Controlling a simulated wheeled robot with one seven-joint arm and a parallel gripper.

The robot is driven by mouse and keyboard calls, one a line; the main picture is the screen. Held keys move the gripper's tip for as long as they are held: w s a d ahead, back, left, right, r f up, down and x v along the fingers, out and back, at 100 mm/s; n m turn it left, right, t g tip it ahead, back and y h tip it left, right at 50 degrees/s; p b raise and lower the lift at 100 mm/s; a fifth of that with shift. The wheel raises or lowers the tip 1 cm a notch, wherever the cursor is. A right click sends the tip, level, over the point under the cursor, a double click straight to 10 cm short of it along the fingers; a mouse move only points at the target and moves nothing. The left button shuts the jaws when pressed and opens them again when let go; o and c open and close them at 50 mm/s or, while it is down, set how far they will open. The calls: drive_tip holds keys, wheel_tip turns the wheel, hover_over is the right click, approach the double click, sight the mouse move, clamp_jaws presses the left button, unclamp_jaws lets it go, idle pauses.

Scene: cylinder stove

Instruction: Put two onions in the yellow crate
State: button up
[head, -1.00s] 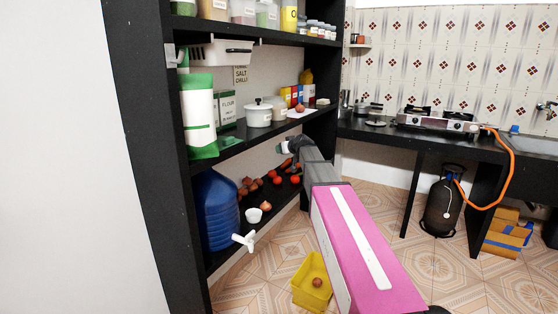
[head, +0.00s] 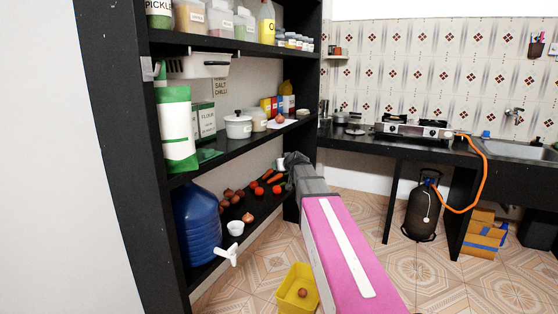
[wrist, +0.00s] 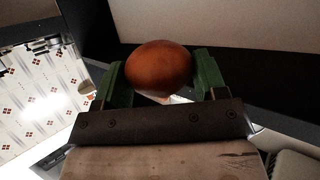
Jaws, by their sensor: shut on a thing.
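My gripper (wrist: 160,75) is shut on a brown onion (wrist: 158,66), held between its two green fingers in the wrist view. In the head view the end of my arm is at the right end of the lower shelf, and the fingers cannot be made out. The yellow crate (head: 284,291) stands on the floor left of my arm, with one onion (head: 302,293) inside. Several onions (head: 229,195) lie on the lower shelf, with another onion (head: 248,218) nearer its front edge.
Tomatoes (head: 276,189) and carrots (head: 274,176) lie beside the onions. A white cup (head: 235,228) and blue water container (head: 197,222) stand on the lower shelf. A round brown item (head: 279,118) sits on the middle shelf. Black shelf boards bound the space above and below.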

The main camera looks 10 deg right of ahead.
drive_tip(key=s+d+f+n+g+y, duration=0.1)
drive_tip(key=d+f, duration=0.3)
drive_tip(key=f, duration=1.7)
drive_tip(key=s+d+f+n+g+y, duration=0.1)
drive_tip(key=d+f+n+y, duration=0.2)
drive_tip(key=f, duration=1.9)
drive_tip(key=s+d+f+n+g+y, duration=0.1)
drive_tip(key=d+f, duration=0.6)
drive_tip(key=f, duration=1.4)
drive_tip(key=shift+d+f+n+y, duration=0.25)
drive_tip(key=shift+f+n+y, duration=0.1)
drive_tip(key=shift+n+y, duration=0.3)
drive_tip(key=o, duration=1)
drive_tip(key=v, duration=1)
drive_tip(key=shift+s+d+r, duration=0.15)
drive_tip(key=shift+d+r, duration=0.1)
drive_tip(key=shift+d, duration=0.05)
